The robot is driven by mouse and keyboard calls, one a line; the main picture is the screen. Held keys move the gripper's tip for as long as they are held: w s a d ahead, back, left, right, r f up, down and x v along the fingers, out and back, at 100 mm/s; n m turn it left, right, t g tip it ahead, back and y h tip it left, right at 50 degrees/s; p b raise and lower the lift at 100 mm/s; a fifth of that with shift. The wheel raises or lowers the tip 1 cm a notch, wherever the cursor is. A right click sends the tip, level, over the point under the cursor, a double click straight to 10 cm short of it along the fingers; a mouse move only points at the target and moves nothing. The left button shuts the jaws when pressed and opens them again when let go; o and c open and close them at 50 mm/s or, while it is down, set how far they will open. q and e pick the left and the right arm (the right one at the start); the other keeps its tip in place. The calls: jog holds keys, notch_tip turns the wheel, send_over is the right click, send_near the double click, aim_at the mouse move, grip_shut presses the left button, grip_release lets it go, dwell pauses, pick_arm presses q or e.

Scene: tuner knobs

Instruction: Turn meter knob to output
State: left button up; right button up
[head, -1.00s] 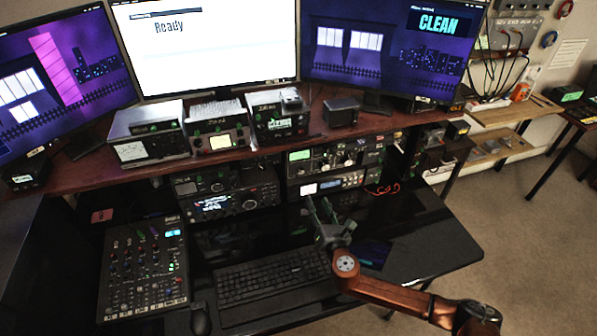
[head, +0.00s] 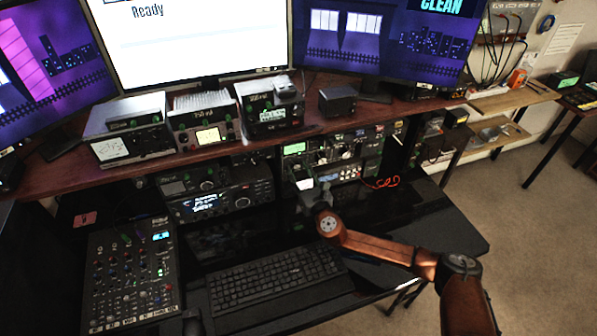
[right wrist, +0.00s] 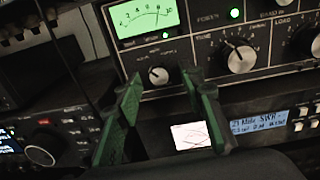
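The tuner (head: 345,146) sits on the shelf under the desk's upper board, with a lit green meter (right wrist: 145,17) at its left. The meter knob (right wrist: 158,75) is a small dark knob with a pale face just below that meter. Its printed labels are too small to read. My right gripper (right wrist: 163,79) is open, with its two green fingers spread in front of the panel, one on each side of the knob in the picture. I cannot tell whether they touch it. In the head view, my right gripper (head: 306,184) is low in front of the tuner. My left gripper is out of view.
Larger knobs (right wrist: 236,56) sit right of the meter knob. A unit with a blue SWR display (right wrist: 258,122) is below the tuner, and a radio (head: 222,196) stands to its left. A keyboard (head: 275,282) and mixer (head: 132,275) lie on the black desk.

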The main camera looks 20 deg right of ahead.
jog(key=shift+c, duration=0.4)
grip_shut()
jog(key=shift+m, duration=0.4)
jog(key=m, duration=0.3)
jog(key=shift+a+f+m, duration=0.1)
jog(key=shift+m, duration=0.3)
jog(key=m, duration=0.3)
jog(key=shift+m+b, duration=0.3)
jog(key=m, duration=0.3)
jog(key=shift+m, duration=0.4)
jog(key=shift+a+m+h, duration=0.1)
jog(key=shift+m+h, duration=0.2)
jog(key=shift+m, duration=1.9)
